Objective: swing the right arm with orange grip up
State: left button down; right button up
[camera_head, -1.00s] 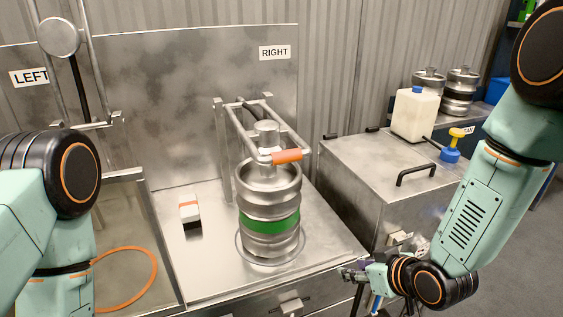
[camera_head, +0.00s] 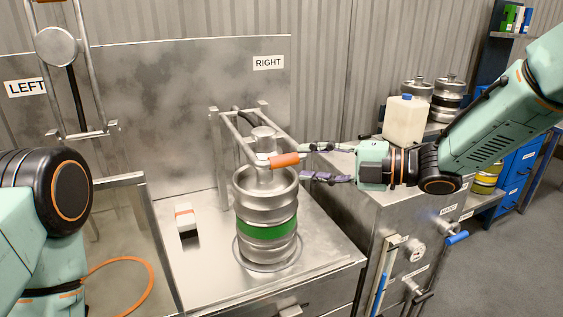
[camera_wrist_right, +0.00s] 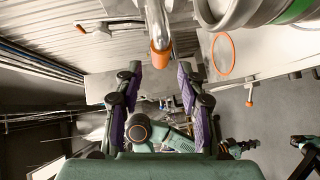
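The right swing arm (camera_head: 232,137) is a metal frame lying lowered over a steel keg (camera_head: 266,203) with a green band. Its orange grip (camera_head: 284,160) sits at the front end, beside the keg's top. My right gripper (camera_head: 306,163) reaches in from the right, its fingers open, tips close to the orange grip. In the right wrist view the orange grip (camera_wrist_right: 160,55) lies ahead of and between the two open fingers (camera_wrist_right: 157,75), with no clear contact. My left arm shows at the left edge of the head view; its gripper is out of frame.
The left swing arm (camera_head: 56,46) stands raised by the LEFT sign. A small white and orange block (camera_head: 186,219) lies left of the keg. A steel cabinet (camera_head: 345,205) with a white jug (camera_head: 405,121) stands at the right, beneath my right gripper.

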aim_at(287, 162)
jog(key=x, duration=0.6)
jog(key=shift+w+a+f+b, duration=0.1)
jog(key=shift+w+a+b, duration=0.05)
jog(key=shift+a+b, duration=0.2)
grip_shut()
dwell(0.5)
